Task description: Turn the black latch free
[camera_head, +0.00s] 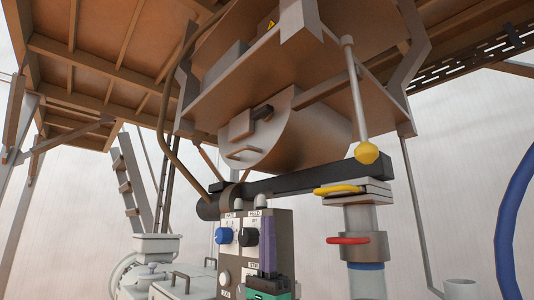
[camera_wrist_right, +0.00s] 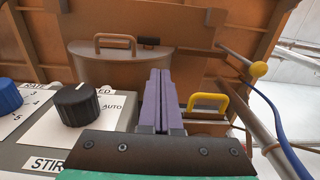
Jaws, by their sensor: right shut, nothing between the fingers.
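The black latch (camera_head: 263,112) sits on the front of the grey half-round cover (camera_head: 310,130) under the brown platform, above a handle. In the right wrist view the latch (camera_wrist_right: 149,41) is a small dark piece beside the brown handle (camera_wrist_right: 115,37). My right gripper (camera_head: 267,222) has purple fingers and a green body. It is below the latch, in front of the control box, and apart from the latch. In the wrist view its fingers (camera_wrist_right: 158,75) are pressed together with nothing between them. My left gripper is not in view.
A control box (camera_head: 232,262) with a blue knob (camera_head: 224,235) and a black knob (camera_head: 248,237) stands close beside my right gripper. A dark beam (camera_head: 310,178) crosses above it. A rod with a yellow ball (camera_head: 367,152) hangs to the right, above yellow (camera_head: 337,189) and red (camera_head: 347,240) handles.

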